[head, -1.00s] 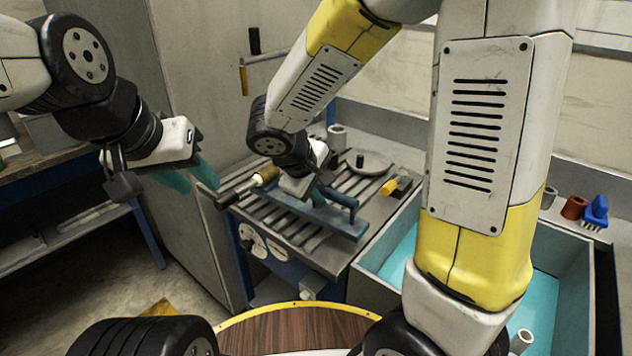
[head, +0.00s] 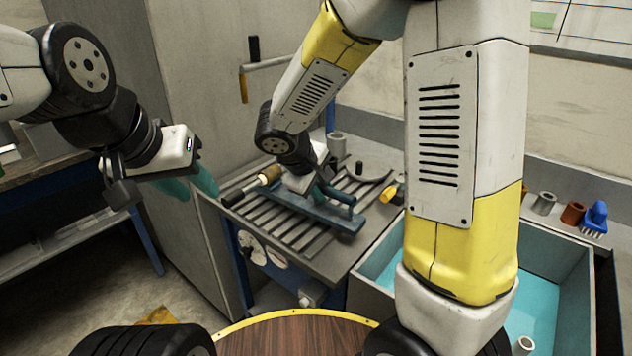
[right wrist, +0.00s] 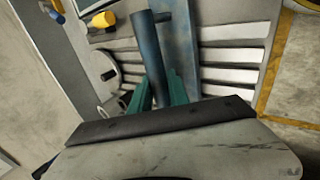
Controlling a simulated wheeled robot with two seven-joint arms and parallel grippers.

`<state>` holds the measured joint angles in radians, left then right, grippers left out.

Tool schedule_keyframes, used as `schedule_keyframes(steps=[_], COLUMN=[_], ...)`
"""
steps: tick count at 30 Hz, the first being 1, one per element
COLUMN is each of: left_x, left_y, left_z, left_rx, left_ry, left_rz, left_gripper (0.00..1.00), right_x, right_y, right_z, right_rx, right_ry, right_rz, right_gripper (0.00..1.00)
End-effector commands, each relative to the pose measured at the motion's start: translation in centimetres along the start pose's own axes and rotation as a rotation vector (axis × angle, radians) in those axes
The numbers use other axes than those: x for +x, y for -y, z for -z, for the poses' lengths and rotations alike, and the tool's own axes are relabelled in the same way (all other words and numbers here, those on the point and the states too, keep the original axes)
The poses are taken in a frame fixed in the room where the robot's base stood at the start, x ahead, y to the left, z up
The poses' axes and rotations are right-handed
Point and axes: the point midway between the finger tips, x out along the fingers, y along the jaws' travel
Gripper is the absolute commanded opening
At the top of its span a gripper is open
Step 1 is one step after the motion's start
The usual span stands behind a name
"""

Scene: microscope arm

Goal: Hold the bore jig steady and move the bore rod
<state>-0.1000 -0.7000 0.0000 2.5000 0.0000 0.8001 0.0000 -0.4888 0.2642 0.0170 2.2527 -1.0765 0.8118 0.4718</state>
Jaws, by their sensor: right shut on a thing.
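The blue bore jig (head: 322,212) lies on the slatted bench top, with a raised round bar along its top. My right gripper (head: 318,188) is shut on this bar; in the right wrist view its teal fingers (right wrist: 158,92) straddle the blue bar (right wrist: 149,50). A rod with a brown grip (head: 268,176), a pale section and a dark end (head: 232,198) points out at the jig's left end; I take it as the bore rod. How far it sits in the jig is hidden. My left gripper (head: 192,184) is open and empty, left of the dark end.
The slatted bench (head: 300,240) has a grey round part (head: 362,170) and a yellow-handled item (head: 388,195) behind the jig. A teal-lined basin (head: 545,300) stands right. A blue brush (head: 595,217) and small cylinders sit on its back ledge. A grey cabinet side stands left of the bench.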

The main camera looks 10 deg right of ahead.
Motion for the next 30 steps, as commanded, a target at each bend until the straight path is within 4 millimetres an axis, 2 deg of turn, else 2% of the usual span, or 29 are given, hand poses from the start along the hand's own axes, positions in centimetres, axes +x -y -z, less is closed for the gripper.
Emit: schedule_keyframes(steps=[30], left_x=[0.0], left_y=[0.0], left_z=[0.0], left_rx=[0.000], left_ry=[0.000], left_rz=[0.000], left_gripper=[0.36], right_x=[3.4], right_y=[-3.1], right_z=[2.8], right_rx=[0.003], right_ry=[-0.002], right_rz=[-0.002], right_gripper=[0.00])
